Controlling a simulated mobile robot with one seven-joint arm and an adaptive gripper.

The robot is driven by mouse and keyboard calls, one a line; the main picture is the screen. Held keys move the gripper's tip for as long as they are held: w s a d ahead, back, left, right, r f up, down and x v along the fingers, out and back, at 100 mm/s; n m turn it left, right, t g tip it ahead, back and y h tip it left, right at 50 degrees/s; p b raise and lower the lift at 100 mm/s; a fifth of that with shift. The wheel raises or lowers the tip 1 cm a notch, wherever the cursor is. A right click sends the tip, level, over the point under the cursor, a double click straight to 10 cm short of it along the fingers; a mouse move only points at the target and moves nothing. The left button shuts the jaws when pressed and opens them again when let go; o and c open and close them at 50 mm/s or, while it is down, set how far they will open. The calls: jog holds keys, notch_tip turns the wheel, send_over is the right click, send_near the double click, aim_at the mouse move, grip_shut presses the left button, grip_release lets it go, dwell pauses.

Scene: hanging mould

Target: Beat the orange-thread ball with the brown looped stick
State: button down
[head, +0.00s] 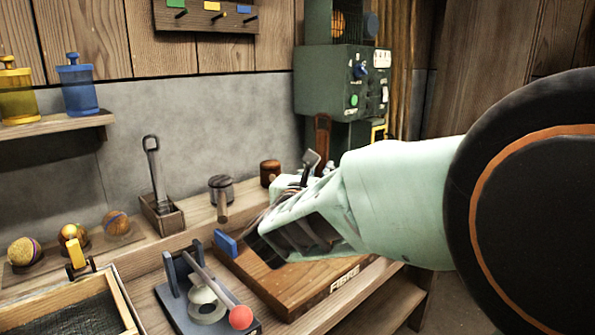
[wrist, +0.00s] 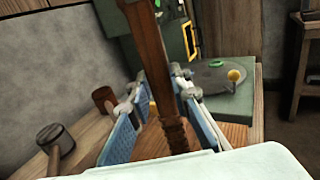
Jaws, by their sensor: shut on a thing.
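My gripper (wrist: 158,115) is shut on a brown stick (wrist: 153,68), which stands nearly upright between its blue-padded fingers in the wrist view. The stick's far end is cut off by the frame, so no loop shows there. In the head view a brown upright piece (head: 323,132), apparently the stick's upper part, shows behind my gripper (head: 311,170). Three thread-wrapped balls sit on a shelf at the left: a yellow-and-purple ball (head: 24,251), a yellow-and-orange ball (head: 72,233) and an orange-brown ball with a purple band (head: 116,222). I cannot tell which is the orange-thread ball.
A wooden board marked FIBRE (head: 345,280) lies under my arm. A blue-grey stand with a red-tipped rod (head: 208,283) is in front. A dark-headed mallet (head: 221,190), a brown cylinder (head: 270,172) and a boxed metal tool (head: 156,180) stand behind. A green machine (head: 335,85) is at the back.

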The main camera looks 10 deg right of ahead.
aim_at(321, 145)
jog(key=shift+r, duration=0.3)
dwell(0.6)
jog(key=shift+f, duration=0.1)
jog(key=shift+w, duration=0.1)
dwell(0.8)
notch_tip(321, 145, up, 5)
jog(key=shift+r+p, duration=0.2)
jog(key=shift+p, duration=0.9)
jog(key=shift+f, duration=0.1)
